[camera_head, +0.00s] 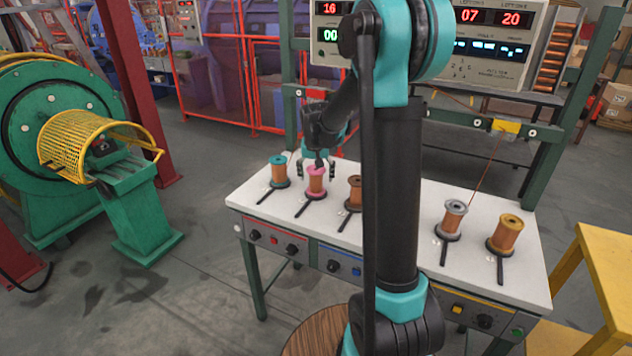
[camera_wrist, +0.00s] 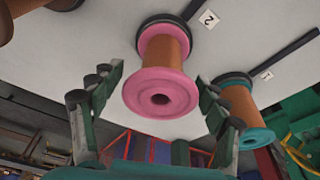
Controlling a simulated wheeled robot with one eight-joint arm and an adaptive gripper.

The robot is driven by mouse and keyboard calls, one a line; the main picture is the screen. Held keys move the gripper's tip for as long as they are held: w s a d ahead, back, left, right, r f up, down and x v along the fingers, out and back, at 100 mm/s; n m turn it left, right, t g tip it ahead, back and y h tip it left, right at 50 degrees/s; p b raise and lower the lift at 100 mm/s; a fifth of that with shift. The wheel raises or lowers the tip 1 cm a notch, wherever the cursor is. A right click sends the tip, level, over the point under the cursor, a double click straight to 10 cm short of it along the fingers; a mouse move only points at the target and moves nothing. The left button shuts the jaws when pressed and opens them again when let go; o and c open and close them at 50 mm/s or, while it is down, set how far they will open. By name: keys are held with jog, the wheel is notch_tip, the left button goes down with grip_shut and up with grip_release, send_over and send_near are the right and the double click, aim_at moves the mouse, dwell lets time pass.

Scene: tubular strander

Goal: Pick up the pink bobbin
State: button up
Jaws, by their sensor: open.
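The pink bobbin (camera_head: 316,181), with pink flanges and copper-coloured wire, stands upright on the white table (camera_head: 395,260), second from the left in the row. In the wrist view the pink bobbin (camera_wrist: 163,75) is near the middle, on a dark round base beside a label reading 2. My gripper (camera_head: 318,168) is above and around the top of the bobbin in the head view. In the wrist view my gripper (camera_wrist: 160,98) is open, with one finger on each side of the pink flange. Gaps show between the fingers and the bobbin.
A teal bobbin (camera_head: 279,172) stands close on the left, and a brown bobbin (camera_head: 354,193) on the right. A grey bobbin (camera_head: 452,218) and a yellow bobbin (camera_head: 505,235) stand farther right. Display boxes (camera_head: 490,45) are behind the table. A yellow stool (camera_head: 590,270) is at right.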

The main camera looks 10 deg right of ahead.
jog(key=shift+w+f, duration=0.2)
jog(key=shift+f, duration=0.5)
jog(key=shift+c, duration=0.3)
jog(key=c, duration=1.3)
jog(key=shift+r, duration=0.15)
